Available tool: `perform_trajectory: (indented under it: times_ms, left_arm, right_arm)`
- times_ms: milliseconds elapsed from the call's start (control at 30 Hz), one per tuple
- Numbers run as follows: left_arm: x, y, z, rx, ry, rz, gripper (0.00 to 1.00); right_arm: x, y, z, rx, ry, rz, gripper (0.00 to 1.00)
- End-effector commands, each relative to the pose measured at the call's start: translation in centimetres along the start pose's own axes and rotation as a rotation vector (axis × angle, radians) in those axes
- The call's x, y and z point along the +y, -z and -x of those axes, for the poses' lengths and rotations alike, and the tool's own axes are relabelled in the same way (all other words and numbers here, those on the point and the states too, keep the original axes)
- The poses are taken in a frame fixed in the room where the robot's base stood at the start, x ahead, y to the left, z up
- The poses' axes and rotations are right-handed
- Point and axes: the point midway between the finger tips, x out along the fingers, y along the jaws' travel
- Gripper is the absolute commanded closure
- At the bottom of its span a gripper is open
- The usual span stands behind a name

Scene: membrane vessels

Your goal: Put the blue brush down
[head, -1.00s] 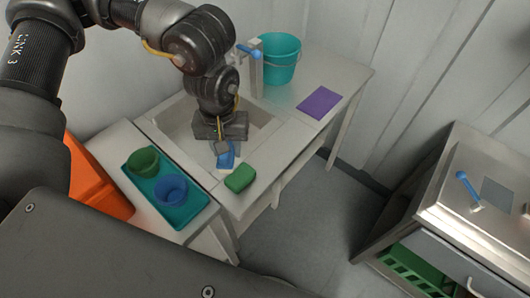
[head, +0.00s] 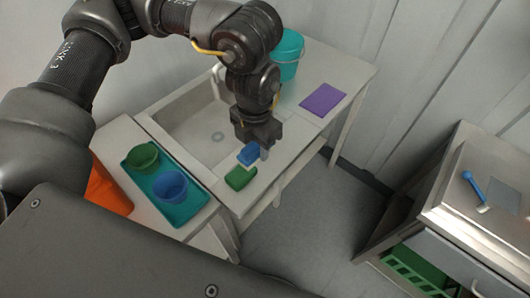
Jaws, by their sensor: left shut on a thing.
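My left gripper (head: 257,148) reaches down over the front of the sink counter and is shut on the blue brush (head: 248,155). The brush is a blue block with a pale underside, and part of it is hidden by the gripper. It is right behind a green block (head: 240,178) on the counter's front edge strip. I cannot tell whether the brush touches the counter or the green block. My right gripper is not in view.
The sink basin (head: 190,128) is left of the gripper. A teal tray (head: 187,214) holds a green cup (head: 143,157) and a blue cup (head: 171,186). A teal bucket (head: 290,56) and purple cloth (head: 323,99) are at the back. A blue-handled tool (head: 472,185) lies on the right cabinet.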

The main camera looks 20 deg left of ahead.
Motion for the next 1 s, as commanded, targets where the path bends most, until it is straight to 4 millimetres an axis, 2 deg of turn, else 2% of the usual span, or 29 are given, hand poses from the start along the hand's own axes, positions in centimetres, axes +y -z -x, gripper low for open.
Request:
perform_trajectory:
  times_ms: [267, 367, 633, 800, 1000]
  left_arm:
    - [0.2, -0.7, -0.2, 0.002, 0.002, 0.041, 0.86]
    - [1.0, -2.3, -0.9, 0.004, 0.001, 0.046, 0.86]
    - [3.7, -8.4, -3.6, 0.003, -0.002, 0.043, 0.86]
    - [4.7, -10.8, -7.2, 0.004, -0.002, 0.039, 0.86]
    - [5.3, -12.3, -9.2, 0.002, 0.000, 0.035, 0.86]
  right_arm:
    - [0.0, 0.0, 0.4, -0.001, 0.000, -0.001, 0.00]
    - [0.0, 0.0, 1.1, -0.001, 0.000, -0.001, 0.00]
    - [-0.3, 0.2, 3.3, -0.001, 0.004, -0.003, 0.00]
    - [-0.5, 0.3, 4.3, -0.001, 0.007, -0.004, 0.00]
    - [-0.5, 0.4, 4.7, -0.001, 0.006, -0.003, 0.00]
